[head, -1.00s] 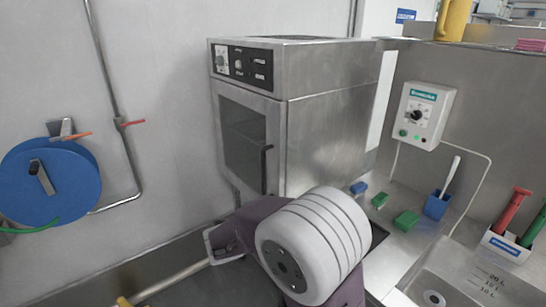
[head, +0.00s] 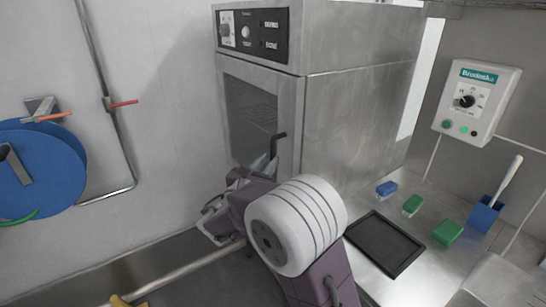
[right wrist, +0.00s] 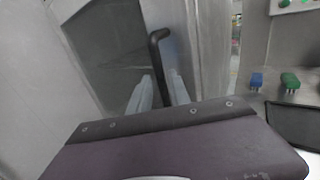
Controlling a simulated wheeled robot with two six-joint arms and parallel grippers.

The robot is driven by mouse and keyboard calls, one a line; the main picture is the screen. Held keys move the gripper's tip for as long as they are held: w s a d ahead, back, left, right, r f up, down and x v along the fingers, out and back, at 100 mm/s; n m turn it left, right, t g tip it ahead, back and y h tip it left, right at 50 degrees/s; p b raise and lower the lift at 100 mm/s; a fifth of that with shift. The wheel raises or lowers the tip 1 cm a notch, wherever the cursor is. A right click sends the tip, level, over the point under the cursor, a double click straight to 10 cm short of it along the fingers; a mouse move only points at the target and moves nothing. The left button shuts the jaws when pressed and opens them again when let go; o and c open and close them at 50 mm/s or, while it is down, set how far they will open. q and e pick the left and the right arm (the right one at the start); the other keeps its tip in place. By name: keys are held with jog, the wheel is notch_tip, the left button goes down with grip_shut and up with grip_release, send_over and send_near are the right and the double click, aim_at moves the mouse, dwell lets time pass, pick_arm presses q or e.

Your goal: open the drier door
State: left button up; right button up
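The drier (head: 340,90) is a steel cabinet with a control panel on top of its front. Its door (head: 238,155) has a dark window and looks closed in the head view. The black handle (head: 278,146) is an upright bar near the door's right edge. My right gripper (head: 266,166) is at the handle's lower part, partly hidden by my own wrist. In the right wrist view, the handle (right wrist: 157,62) comes down between the two pale fingers (right wrist: 160,92), which stand apart. Whether they touch it I cannot tell. My left gripper is not in view.
A steel counter right of the drier holds a dark tray (head: 384,244), a blue brush (head: 386,188), green brushes (head: 447,232) and a blue holder (head: 484,214). A control box (head: 476,101) hangs on the wall. A blue hose reel (head: 45,175) is at the left.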

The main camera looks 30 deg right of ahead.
aim_at(272, 158)
jog(key=shift+x, duration=1.85)
grip_shut()
